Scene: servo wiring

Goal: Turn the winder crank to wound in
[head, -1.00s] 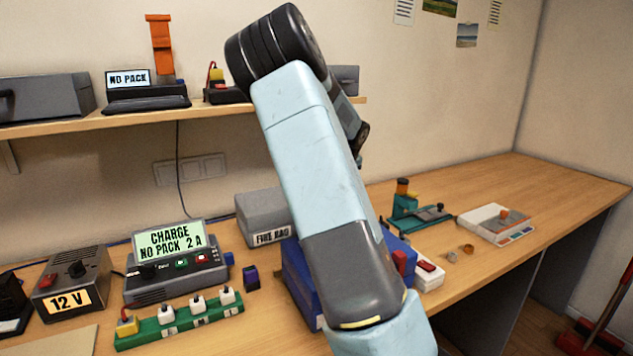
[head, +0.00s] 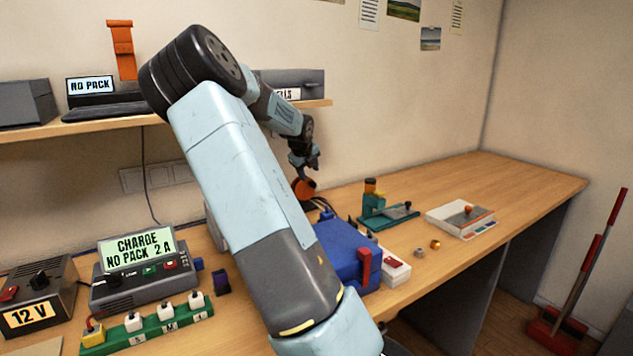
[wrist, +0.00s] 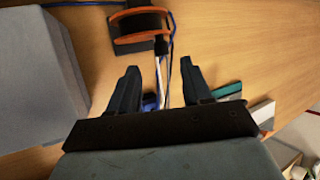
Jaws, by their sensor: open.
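A low white box (head: 450,221) with an orange strip and an orange knob (head: 468,209) on top lies on the bench at right in the head view. It may be the winder with its crank, but I cannot read its markings. My gripper (head: 306,166) is in the air left of it, over the back of the bench and well apart from it. In the wrist view my gripper (wrist: 160,72) has its two fingers spread, with nothing held between them. Part of a white box (wrist: 263,114) shows at the right edge there.
An orange-and-black device (head: 305,188) with cables stands near my gripper. A teal fixture (head: 385,217) and a blue case (head: 345,250) stand between it and the white box. Small rings (head: 435,244) lie in front. The bench right of the white box is clear.

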